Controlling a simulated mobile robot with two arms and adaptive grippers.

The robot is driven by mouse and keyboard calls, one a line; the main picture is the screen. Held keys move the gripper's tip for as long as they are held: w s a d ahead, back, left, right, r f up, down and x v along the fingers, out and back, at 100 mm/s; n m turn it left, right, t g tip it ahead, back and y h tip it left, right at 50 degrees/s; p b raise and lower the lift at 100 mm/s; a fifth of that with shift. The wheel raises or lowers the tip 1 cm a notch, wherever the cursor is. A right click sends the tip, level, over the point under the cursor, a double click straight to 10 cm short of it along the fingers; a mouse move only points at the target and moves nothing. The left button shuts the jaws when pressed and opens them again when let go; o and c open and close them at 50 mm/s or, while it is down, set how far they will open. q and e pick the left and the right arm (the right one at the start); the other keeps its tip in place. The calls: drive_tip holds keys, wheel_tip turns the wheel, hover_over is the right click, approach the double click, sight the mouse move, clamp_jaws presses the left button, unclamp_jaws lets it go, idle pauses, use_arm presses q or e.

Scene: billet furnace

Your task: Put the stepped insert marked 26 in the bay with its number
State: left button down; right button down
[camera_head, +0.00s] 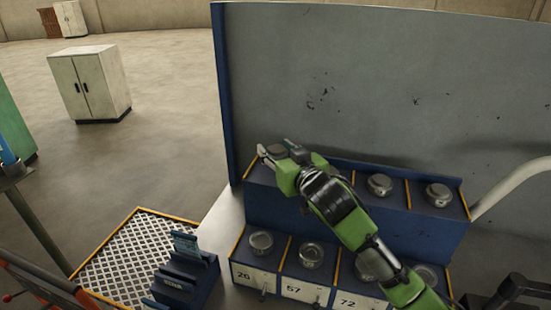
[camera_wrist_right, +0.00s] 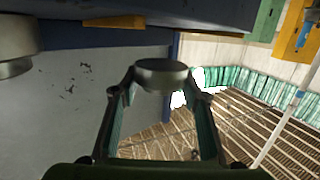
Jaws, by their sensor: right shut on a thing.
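My right gripper (camera_head: 277,154) reaches over the left end of the rack's upper tier and is shut on a round grey metal insert (camera_head: 275,149). In the right wrist view the insert (camera_wrist_right: 162,73) sits between the two fingertips (camera_wrist_right: 162,92); no number on it can be read. The bay marked 26 (camera_head: 244,275) is at the left end of the lower tier, and a round metal piece (camera_head: 261,241) sits in it. Whether the held insert touches the upper tier cannot be told. My left gripper is not in view.
Lower bays marked 57 (camera_head: 293,289) and 72 (camera_head: 347,302) lie right of 26. More metal pieces (camera_head: 380,184) (camera_head: 438,193) stand on the upper tier. A tall grey panel (camera_head: 370,75) rises behind. A blue slotted holder (camera_head: 187,278) and white grating (camera_head: 125,250) are at left.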

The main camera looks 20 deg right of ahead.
drive_tip(key=shift+w+f, duration=0.1)
drive_tip(key=shift+w, duration=0.15)
wheel_tip(320, 180, down, 2)
drive_tip(key=shift+w+a+f, duration=0.1)
drive_tip(key=shift+w+f, duration=0.05)
drive_tip(key=shift+f, duration=0.1)
drive_tip(key=shift+f+p, duration=0.3)
drive_tip(key=shift+f, duration=0.1)
drive_tip(key=shift+f, duration=0.2)
drive_tip(key=c, duration=1.2)
unclamp_jaws()
drive_tip(key=shift+f, duration=0.1)
